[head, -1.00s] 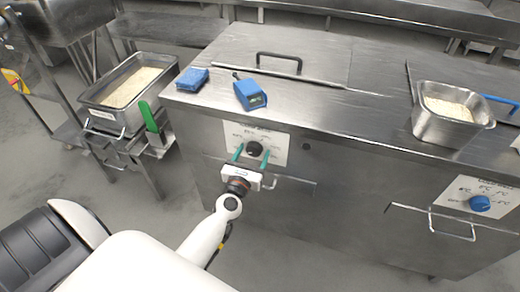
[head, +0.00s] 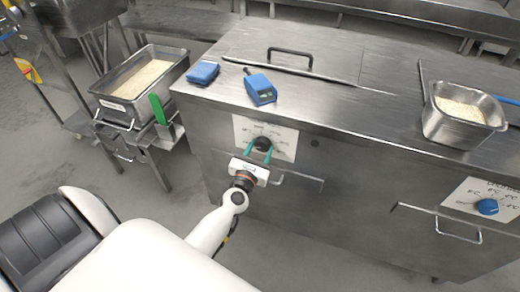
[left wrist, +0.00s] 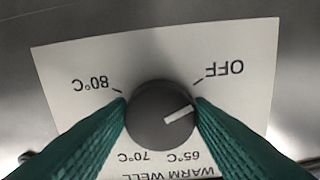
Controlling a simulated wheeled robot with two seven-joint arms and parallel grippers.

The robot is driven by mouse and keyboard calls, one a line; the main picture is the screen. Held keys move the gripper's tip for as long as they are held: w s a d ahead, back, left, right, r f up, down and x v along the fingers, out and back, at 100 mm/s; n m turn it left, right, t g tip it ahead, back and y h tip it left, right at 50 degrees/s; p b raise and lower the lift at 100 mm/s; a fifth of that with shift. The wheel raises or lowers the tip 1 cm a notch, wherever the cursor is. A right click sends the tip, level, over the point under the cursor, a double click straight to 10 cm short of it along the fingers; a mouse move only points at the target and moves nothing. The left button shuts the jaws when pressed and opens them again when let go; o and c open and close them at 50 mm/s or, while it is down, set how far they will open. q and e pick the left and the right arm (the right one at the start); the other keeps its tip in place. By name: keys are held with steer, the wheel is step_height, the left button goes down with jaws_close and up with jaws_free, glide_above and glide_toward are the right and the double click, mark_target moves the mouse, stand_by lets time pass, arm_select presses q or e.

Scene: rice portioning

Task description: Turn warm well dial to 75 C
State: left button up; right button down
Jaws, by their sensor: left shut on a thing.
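The warm well dial (head: 263,144) is a dark round knob on a white label plate (head: 284,141) on the steel counter's front. In the left wrist view the dial (left wrist: 161,115) shows a white pointer line, and the label appears upside down with OFF, 65, 70 and 80°C. The pointer lies between OFF and 65°C, towards the right finger. My left gripper (head: 259,152) has its green fingers shut on the dial, one on each side. The fingers (left wrist: 160,122) cover parts of the label in the wrist view. My right gripper is not in view.
A drawer handle (head: 278,180) sits just below the dial. A blue dial (head: 487,207) is further right on the front. On the counter are a blue device (head: 260,88), a blue folded item (head: 202,72) and a steel pan of rice (head: 440,129).

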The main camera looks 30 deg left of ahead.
arm_select(q)
steer(key=m+p, duration=0.1)
steer(key=m, duration=0.4)
steer(key=shift+a+r, duration=0.1)
steer(key=shift+r, duration=0.05)
steer(key=m+p, duration=0.1)
steer(key=m, duration=0.3)
steer(key=shift+m, duration=0.4)
steer(key=m+p, duration=0.2)
steer(key=m, duration=0.3)
steer(key=shift+r+p, duration=0.15)
steer(key=shift+p, duration=0.15)
steer(key=m+p, duration=0.1)
steer(key=m, duration=0.4)
steer(key=shift+p, duration=0.4)
steer(key=m+p, duration=0.1)
steer(key=m, duration=0.3)
steer(key=shift+m+p, duration=0.3)
steer(key=shift+p, duration=0.05)
steer(key=m+p, duration=0.1)
steer(key=m, duration=0.3)
steer(key=shift+r, duration=0.1)
steer(key=m+p, duration=0.1)
steer(key=m, duration=0.3)
steer(key=shift+m, duration=2.4)
